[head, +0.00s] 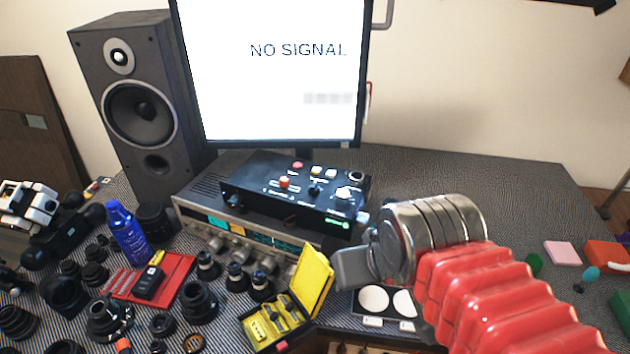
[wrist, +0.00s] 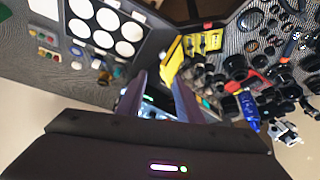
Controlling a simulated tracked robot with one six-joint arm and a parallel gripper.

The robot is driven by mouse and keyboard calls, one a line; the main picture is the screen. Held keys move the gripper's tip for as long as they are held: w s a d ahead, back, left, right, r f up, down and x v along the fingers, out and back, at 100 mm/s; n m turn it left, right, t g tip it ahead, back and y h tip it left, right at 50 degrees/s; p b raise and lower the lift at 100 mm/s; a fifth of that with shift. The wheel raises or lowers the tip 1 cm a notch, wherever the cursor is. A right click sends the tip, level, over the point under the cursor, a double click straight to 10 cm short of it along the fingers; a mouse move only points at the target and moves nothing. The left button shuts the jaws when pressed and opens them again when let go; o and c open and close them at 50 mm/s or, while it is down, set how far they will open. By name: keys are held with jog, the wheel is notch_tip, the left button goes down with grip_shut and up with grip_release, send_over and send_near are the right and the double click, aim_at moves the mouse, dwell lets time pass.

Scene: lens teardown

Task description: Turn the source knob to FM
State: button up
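The silver receiver (head: 190,217) stands under a black control box (head: 300,190) at the middle of the table. Its front has a lit display (head: 255,238) and a row of round knobs (head: 237,254). The labels are too small to read, so I cannot tell which knob is the source knob or where it points. My gripper (head: 345,266) is by the right end of the receiver, apart from the visible knobs. In the wrist view my gripper (wrist: 158,95) shows two fingers with a gap between them, and nothing is held. My gripper and arm hide the receiver's right end.
An open yellow case (head: 312,280) stands before the receiver, with several lenses (head: 200,302) and a red mat (head: 178,270) to its left. The table's back right is clear.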

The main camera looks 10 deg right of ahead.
jog(key=shift+o, duration=0.9)
jog(key=shift+w+r, duration=0.25)
jog(key=w+r+m+g, duration=0.1)
jog(key=w+r, duration=0.4)
jog(key=w, duration=0.3)
jog(key=w+r+m+g, duration=0.15)
jog(key=w+r, duration=0.25)
jog(key=w, duration=0.4)
jog(key=m+g, duration=0.2)
jog(key=g, duration=0.1)
send_over(314, 184)
notch_tip(314, 184, down, 3)
jog(key=shift+f+n, duration=0.1)
jog(key=shift+n, duration=0.15)
jog(key=shift+f, duration=0.1)
notch_tip(314, 184, down, 14)
jog(key=shift+r, duration=0.2)
jog(key=shift+c, duration=0.2)
